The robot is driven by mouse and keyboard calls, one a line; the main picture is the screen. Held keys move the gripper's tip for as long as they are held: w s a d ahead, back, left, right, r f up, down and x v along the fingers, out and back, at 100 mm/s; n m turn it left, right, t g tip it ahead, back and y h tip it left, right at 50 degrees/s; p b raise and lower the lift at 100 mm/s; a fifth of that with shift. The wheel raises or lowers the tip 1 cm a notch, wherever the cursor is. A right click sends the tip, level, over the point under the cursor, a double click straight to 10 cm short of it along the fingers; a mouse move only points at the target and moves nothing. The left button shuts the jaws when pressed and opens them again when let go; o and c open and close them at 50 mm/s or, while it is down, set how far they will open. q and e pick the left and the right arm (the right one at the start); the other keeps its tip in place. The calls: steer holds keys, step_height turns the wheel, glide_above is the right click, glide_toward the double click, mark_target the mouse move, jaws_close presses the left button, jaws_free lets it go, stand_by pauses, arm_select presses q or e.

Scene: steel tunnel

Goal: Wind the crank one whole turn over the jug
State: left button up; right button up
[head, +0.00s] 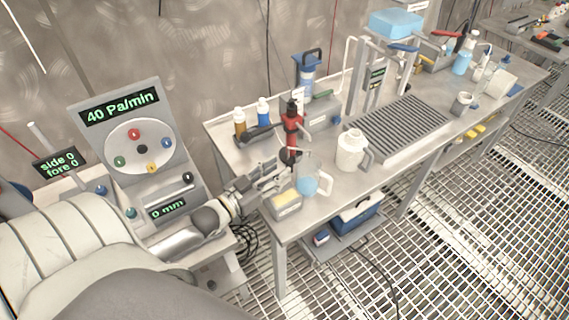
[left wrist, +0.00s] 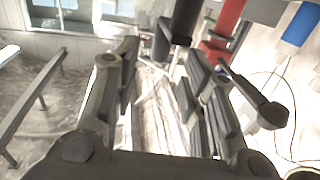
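A red and black device (head: 292,118) stands upright at the near-left end of the steel bench; a black arm sticks out to its left. Its lower black part (head: 288,156) is just above and left of a clear jug (head: 307,182) with pale blue liquid. I cannot tell for sure which part is the crank. My left gripper (head: 272,178) is left of the jug, below the device. In the left wrist view its fingers (left wrist: 160,88) are spread with nothing clearly between them. A black cylinder (left wrist: 183,20) and the red body (left wrist: 226,25) lie beyond the tips.
A box with a yellow top (head: 286,203) stands at the bench's near edge, close under the left gripper. A white jug (head: 351,150) is to the right. Two small bottles (head: 263,112) stand behind. A panel reading 40 Pa/min (head: 140,140) is at left.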

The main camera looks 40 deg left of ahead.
arm_select(q)
steer(key=shift+x, duration=1)
steer(key=shift+w+d, duration=0.1)
steer(key=shift+w, duration=0.45)
arm_select(e)
steer(key=shift+w+a+r, duration=0.1)
steer(key=shift+w+r, duration=0.1)
steer(key=shift+w, duration=0.25)
steer(key=shift+w+r, duration=0.15)
steer(key=shift+w, duration=0.3)
steer(key=shift+s, duration=0.15)
arm_select(q)
steer(key=shift+c, duration=0.4)
jaws_close()
arm_select(e)
steer(key=shift+s, duration=0.3)
